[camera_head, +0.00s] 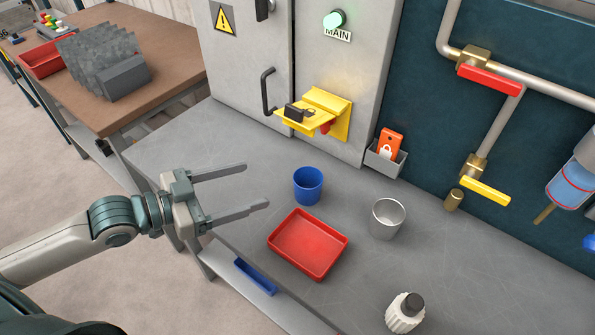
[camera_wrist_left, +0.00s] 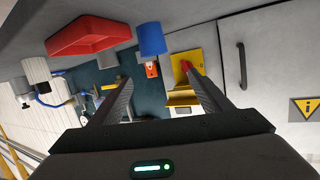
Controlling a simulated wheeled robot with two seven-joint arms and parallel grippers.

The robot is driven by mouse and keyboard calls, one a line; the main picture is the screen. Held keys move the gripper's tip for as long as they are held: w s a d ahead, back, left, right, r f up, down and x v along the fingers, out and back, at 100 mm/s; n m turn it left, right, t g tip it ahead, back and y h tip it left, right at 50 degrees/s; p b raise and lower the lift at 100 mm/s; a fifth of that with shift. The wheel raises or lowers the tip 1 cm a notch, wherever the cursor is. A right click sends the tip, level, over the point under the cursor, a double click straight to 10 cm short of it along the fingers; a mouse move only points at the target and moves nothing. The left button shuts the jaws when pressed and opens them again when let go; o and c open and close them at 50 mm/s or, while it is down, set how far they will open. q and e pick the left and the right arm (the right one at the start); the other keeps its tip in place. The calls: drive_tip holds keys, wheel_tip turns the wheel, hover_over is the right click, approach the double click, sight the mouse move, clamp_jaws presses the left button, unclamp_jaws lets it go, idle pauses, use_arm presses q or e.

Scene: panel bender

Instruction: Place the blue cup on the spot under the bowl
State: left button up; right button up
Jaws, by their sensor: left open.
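The blue cup (camera_head: 308,185) stands upright on the grey bench, just behind a shallow red tray (camera_head: 308,244). My left gripper (camera_head: 257,185) is open and empty, to the left of the cup, with its fingers pointing toward it and apart from it. In the left wrist view, which is turned over, the blue cup (camera_wrist_left: 152,38) shows beyond the fingertips, next to the red tray (camera_wrist_left: 88,34). I cannot make out a clear bowl; the red tray is rectangular and looks empty. My right gripper is not in view.
The bench left of the blue cup is clear.

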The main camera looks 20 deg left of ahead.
sight(296, 183)
use_arm(q)
drive_tip(key=shift+n+g, duration=0.3)
drive_tip(key=p+x, duration=0.1)
drive_tip(key=x, duration=0.2)
drive_tip(key=f+p+x, duration=0.1)
drive_tip(key=x, duration=0.3)
drive_tip(key=s+p+x, duration=0.1)
drive_tip(key=p+x, duration=0.1)
drive_tip(key=x, duration=0.1)
drive_tip(key=shift+w+d+f, duration=0.15)
drive_tip(key=shift+d+f, duration=0.15)
drive_tip(key=shift+w+d+f, duration=0.25)
drive_tip(key=shift+w+d, duration=0.1)
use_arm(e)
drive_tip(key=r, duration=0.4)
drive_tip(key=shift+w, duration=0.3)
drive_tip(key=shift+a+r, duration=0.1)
